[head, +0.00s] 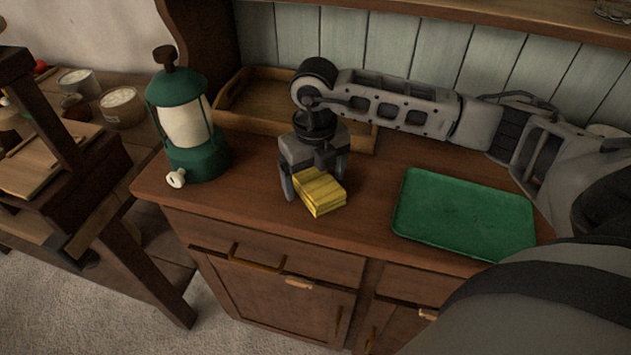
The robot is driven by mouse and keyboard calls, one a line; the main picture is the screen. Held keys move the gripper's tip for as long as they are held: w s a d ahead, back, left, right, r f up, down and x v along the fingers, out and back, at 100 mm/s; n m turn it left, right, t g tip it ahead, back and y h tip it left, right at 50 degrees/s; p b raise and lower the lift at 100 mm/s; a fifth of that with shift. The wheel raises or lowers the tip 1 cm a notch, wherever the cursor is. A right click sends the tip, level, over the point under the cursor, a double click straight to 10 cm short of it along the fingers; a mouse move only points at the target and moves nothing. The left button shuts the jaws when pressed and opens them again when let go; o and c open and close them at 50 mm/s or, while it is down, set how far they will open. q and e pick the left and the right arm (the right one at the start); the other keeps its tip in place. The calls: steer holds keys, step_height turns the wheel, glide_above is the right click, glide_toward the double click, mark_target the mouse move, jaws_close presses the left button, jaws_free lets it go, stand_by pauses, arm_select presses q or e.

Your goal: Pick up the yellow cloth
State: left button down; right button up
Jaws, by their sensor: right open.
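The yellow cloth (320,192) is a small folded stack on the brown wooden counter, close to its front edge. My right gripper (313,185) points down over the cloth from behind. Its jaws are open, with one finger showing at the cloth's left side and the other at its far right side. The back part of the cloth is hidden by the gripper. I cannot tell whether the fingers touch it. My left gripper is not in view.
A green lantern (187,125) stands left of the cloth. A wooden tray (245,122) lies behind my gripper. A green tray (465,214) lies to the right, with bare counter between it and the cloth. A table with jars (122,107) is at far left.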

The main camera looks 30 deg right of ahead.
steer(key=c, duration=1.2)
steer(key=shift+o, duration=0.2)
steer(key=shift+r+b, duration=0.3)
steer(key=shift+r, duration=0.4)
steer(key=s+r, duration=0.1)
steer(key=r, duration=0.1)
steer(key=s+a+r, duration=0.1)
steer(key=r, duration=0.1)
steer(key=s+a+r+b, duration=0.1)
steer(key=s+r, duration=0.1)
steer(key=r, duration=0.1)
steer(key=shift+a, duration=0.25)
steer(key=s+a+r, duration=0.4)
steer(key=s, duration=0.4)
steer(key=shift+a+r, duration=0.25)
steer(key=shift+a, duration=0.15)
